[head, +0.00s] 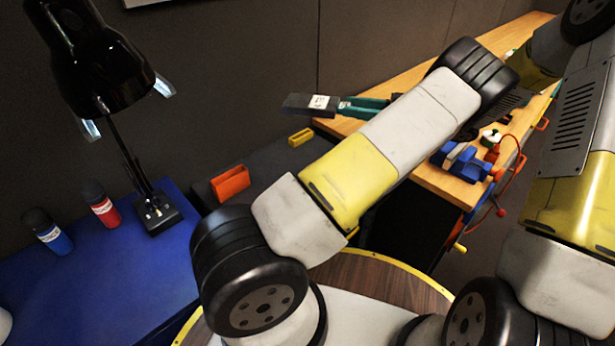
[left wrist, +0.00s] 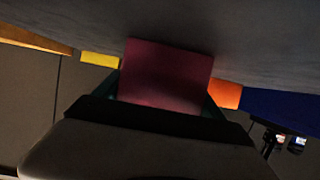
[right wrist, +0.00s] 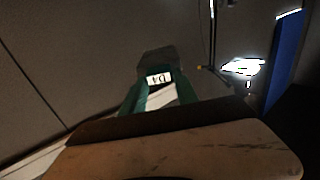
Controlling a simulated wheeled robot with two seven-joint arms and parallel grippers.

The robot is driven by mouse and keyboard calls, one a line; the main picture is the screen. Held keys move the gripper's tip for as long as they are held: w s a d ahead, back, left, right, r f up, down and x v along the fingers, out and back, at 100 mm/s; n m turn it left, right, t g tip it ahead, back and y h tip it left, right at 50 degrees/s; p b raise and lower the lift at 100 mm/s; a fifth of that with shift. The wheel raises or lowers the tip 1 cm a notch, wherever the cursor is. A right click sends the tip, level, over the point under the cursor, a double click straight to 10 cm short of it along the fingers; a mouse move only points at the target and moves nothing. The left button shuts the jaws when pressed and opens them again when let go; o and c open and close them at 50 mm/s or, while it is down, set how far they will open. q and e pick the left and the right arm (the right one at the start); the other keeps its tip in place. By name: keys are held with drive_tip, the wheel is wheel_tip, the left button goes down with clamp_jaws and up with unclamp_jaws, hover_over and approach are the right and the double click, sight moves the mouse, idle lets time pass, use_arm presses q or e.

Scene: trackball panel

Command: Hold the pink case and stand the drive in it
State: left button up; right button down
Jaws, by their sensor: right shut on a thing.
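My right gripper (head: 365,105) is shut on the drive (head: 298,104), a dark block with a white label. The drive points left and is held in the air above the far side of the dark top. In the right wrist view the drive (right wrist: 158,60) sits between the teal fingertips (right wrist: 160,88). The pink case (left wrist: 166,75) shows in the left wrist view, close in front of my left gripper (left wrist: 165,98). Its teal fingers show at both sides of the case, but their grip on it is not clear. My arm hides the case and left gripper in the head view.
An orange block (head: 230,183) and a yellow block (head: 301,137) stand on the dark top (head: 270,160). A black lamp (head: 98,75), a red bottle (head: 104,210) and a blue bottle (head: 52,238) stand on the blue table at left. A wooden bench (head: 450,190) holds blue parts at right.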

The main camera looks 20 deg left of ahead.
sight(314, 102)
drive_tip(key=w+d+f+m+t+h, duration=0.4)
drive_tip(key=w+d+f+h, duration=0.15)
drive_tip(key=d+h, duration=0.35)
drive_tip(key=w+a+r+m+h, duration=0.2)
drive_tip(key=a+r+m+h, duration=0.1)
drive_tip(key=a+r+h, duration=0.25)
drive_tip(key=s+a+r+h, duration=0.1)
drive_tip(key=s+a, duration=0.1)
drive_tip(key=a, duration=0.2)
drive_tip(key=s+a+r+g+h, duration=0.1)
drive_tip(key=s+a, duration=0.2)
drive_tip(key=a, duration=0.2)
drive_tip(key=s+a+r+g+h, duration=0.1)
drive_tip(key=s+a, duration=0.2)
drive_tip(key=a, duration=0.1)
drive_tip(key=shift+s+a+r+n, duration=0.15)
drive_tip(key=shift+s+a+n, duration=0.05)
drive_tip(key=shift+a+n, duration=0.2)
drive_tip(key=shift+f, duration=2.85)
